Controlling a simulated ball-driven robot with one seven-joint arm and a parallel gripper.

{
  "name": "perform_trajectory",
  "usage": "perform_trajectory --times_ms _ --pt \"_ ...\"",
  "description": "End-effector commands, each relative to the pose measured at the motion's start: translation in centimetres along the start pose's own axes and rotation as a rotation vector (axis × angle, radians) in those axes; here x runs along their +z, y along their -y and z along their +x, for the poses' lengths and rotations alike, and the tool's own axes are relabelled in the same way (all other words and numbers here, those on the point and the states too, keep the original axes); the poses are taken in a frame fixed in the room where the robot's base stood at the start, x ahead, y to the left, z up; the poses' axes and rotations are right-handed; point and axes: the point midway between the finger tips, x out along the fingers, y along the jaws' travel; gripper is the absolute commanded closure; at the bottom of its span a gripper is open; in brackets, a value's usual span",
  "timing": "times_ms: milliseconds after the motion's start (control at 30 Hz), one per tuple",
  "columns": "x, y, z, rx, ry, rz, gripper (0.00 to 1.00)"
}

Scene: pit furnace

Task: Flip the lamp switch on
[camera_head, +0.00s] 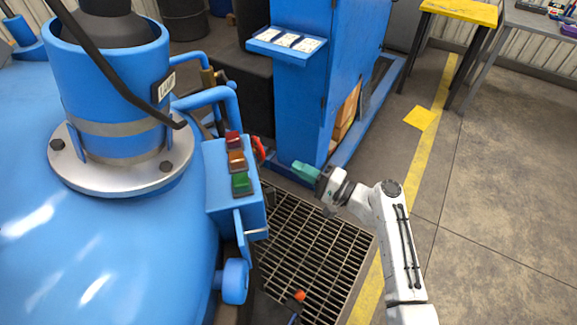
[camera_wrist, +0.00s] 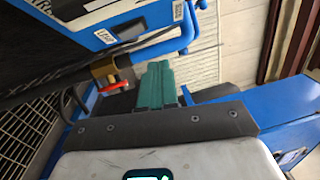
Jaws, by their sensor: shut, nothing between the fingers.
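A blue control box (camera_head: 234,190) is fixed to the side of the large blue furnace body in the head view. On its sloped face are a red switch (camera_head: 233,139), an orange switch (camera_head: 236,160) and a green switch (camera_head: 241,183). I cannot tell which is the lamp switch or how each is set. My gripper (camera_head: 298,168), with green fingers, is to the right of the box, apart from it, and points left. In the wrist view the green fingers (camera_wrist: 158,70) are together and empty. The switches do not show clearly there.
A red valve handle (camera_head: 258,149) sits between the box and my gripper; it also shows in the wrist view (camera_wrist: 114,88). A blue cabinet (camera_head: 300,90) stands behind my gripper. A floor grate (camera_head: 320,245) lies below. Open floor (camera_head: 500,190) is at right.

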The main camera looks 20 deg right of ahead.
Motion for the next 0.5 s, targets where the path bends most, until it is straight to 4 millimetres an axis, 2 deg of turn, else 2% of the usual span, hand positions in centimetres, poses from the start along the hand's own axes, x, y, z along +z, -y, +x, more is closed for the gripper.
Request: perform_trajectory --times_ms 33,200,500 --pt "0.0 0.0 -0.9 0.000 -0.002 -0.002 1.00" --pt "0.1 0.5 -3.2 0.000 0.000 -0.001 1.00" --pt "0.1 0.9 -4.3 0.000 0.002 0.000 1.00"
